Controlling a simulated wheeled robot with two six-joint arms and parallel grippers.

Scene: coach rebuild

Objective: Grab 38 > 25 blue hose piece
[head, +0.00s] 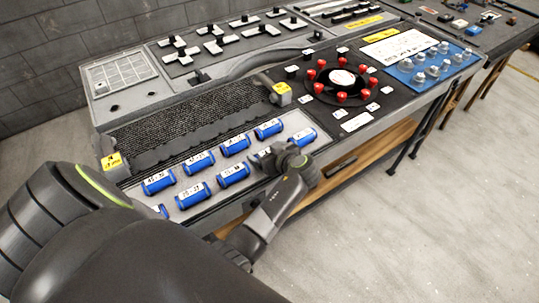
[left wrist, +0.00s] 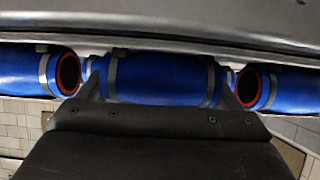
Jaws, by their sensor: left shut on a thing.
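My left gripper (head: 270,160) is at the front row of blue hose pieces in the head view. In the left wrist view, its two fingers (left wrist: 163,92) are on either side of a blue hose piece (left wrist: 160,78) with grey clamp bands, and it is shut on that piece. In the head view the gripper hides most of the held piece, so its label cannot be read. I cannot tell from the views whether it is lifted off the tray. My right gripper is not in view.
Other labelled blue hose pieces (head: 233,175) lie in two rows on the grey tray (head: 215,205). One more (head: 302,137) lies just right of the gripper. Black ribbed mat (head: 195,120) lies behind. A ring of red-capped parts (head: 309,75) and a blue tray (head: 408,75) stand right.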

